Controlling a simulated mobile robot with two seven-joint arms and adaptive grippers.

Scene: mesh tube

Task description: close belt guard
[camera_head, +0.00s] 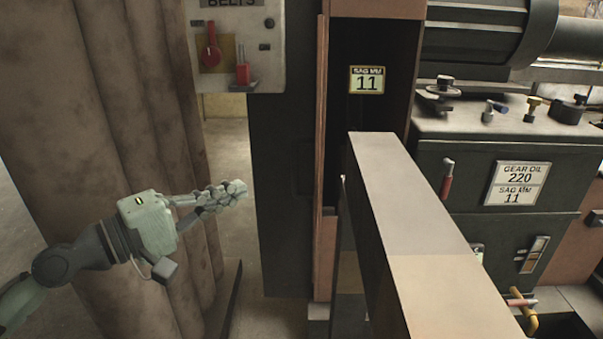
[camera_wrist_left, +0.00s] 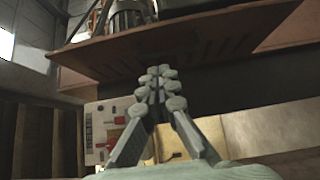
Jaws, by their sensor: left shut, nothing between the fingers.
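My left gripper (camera_head: 238,190) reaches in from the left in the head view, shut and empty. Its fingertips stand before the gap left of a tall dark panel (camera_head: 275,140), with no clear contact. That panel has a dark handle and an orange edge strip. Right of it is a dark recess (camera_head: 395,55) with a "SAG MM 11" label. A long box-like piece with a pale top (camera_head: 395,195) juts from there towards me. I cannot tell for sure which piece is the belt guard. In the left wrist view the closed fingers (camera_wrist_left: 163,75) point upward.
A "BELTS" control box (camera_head: 270,70) with red switches hangs above the gripper. Brown columns (camera_head: 80,140) stand left, close to my arm. A dark gear housing (camera_head: 425,165) stands right. In the wrist view a brown slotted plate (camera_wrist_left: 90,60) hangs overhead.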

